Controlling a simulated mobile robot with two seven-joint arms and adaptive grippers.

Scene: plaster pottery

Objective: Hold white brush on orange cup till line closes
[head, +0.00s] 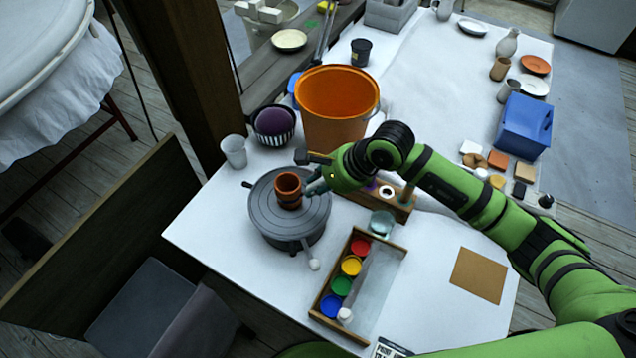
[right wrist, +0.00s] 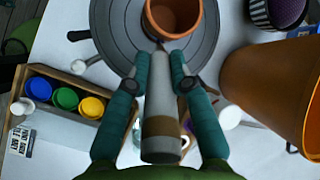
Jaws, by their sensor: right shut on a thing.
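The orange cup (head: 288,188) stands upright on a round grey pottery wheel (head: 262,217). It looks brown-orange, with a darker band around its middle. The cup (right wrist: 172,14) shows at the top of the right wrist view. My right gripper (head: 318,183) is right of the cup, shut on the white brush. The brush (right wrist: 160,104) has a pale grey handle with a brown band and points at the cup. Its dark tip is at or very near the cup's wall; I cannot tell whether it touches. My left gripper is not in view.
A large orange bucket (head: 336,128) stands behind the gripper. A wooden tray of paint pots (head: 326,306) lies in front. A wooden holder (head: 400,211) is beneath my right forearm. A white cup (head: 234,152) and a striped bowl (head: 276,139) stand behind the wheel.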

